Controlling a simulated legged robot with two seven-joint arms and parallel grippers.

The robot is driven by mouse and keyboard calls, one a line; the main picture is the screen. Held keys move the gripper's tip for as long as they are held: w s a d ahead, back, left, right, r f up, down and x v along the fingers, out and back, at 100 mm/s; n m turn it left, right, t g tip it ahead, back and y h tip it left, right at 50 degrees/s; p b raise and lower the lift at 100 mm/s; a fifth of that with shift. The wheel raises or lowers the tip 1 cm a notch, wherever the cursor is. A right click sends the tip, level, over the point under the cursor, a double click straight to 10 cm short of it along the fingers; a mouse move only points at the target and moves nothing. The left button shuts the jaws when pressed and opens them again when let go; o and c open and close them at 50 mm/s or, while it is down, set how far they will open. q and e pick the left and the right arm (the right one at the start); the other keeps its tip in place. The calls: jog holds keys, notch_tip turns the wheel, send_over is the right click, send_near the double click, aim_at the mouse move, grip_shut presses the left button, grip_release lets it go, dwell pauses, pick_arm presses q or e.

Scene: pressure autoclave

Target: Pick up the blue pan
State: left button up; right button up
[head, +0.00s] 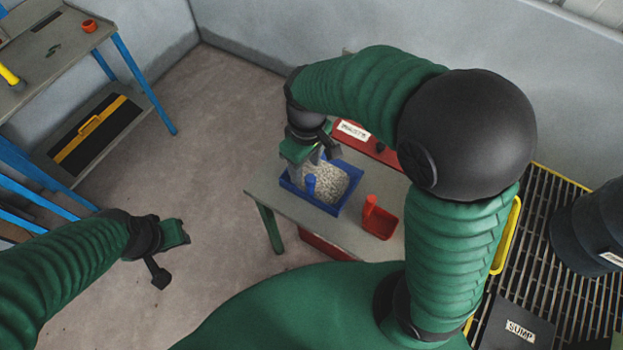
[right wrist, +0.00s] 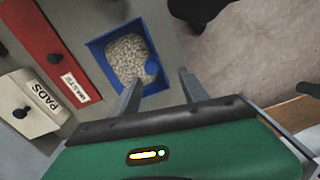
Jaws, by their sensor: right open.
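A blue pan (head: 325,206), an open rectangular tray, holds pale granules and sits on the grey table. It also shows in the right wrist view (right wrist: 98,52). A blue upright post (head: 310,184) rises among the granules near one side; I cannot tell whether it is part of the pan. My right gripper (head: 318,160) is above the pan's far left part, open and empty. In the right wrist view its fingers (right wrist: 158,82) are apart, with the post (right wrist: 152,68) showing between their tips. My left gripper (head: 172,250) hangs over bare floor, far from the pan.
A cream PADS box (right wrist: 30,105) is nearby. A grating (head: 545,240) and dark drum (head: 590,230) are at right.

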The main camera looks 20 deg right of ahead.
send_over(308, 189)
notch_tip(308, 189, down, 5)
jog(key=f, duration=0.1)
jog(key=w+f, duration=0.1)
jog(key=f, duration=0.2)
jog(key=shift+w+d, duration=0.25)
jog(key=shift+d, duration=0.1)
jog(key=f, duration=0.2)
jog(key=s+f, duration=0.1)
jog(key=shift+s+a+f+b, duration=0.1)
jog(key=shift+a+b, duration=0.15)
jog(key=shift+b, duration=0.15)
jog(key=shift+d+f, duration=0.1)
jog(key=shift+f, duration=0.1)
jog(key=shift+w+d+f, duration=0.15)
jog(key=shift+w+d, duration=0.15)
jog(key=shift+d, duration=0.1)
jog(key=shift+c, duration=1.3)
jog(key=shift+s, duration=0.1)
jog(key=c, duration=0.5)
jog(key=shift+a, duration=0.25)
grip_shut()
pick_arm(q)
jog(key=shift+d+f, duration=0.3)
jog(key=shift+f, duration=0.2)
pick_arm(e)
jog(key=shift+a, duration=0.1)
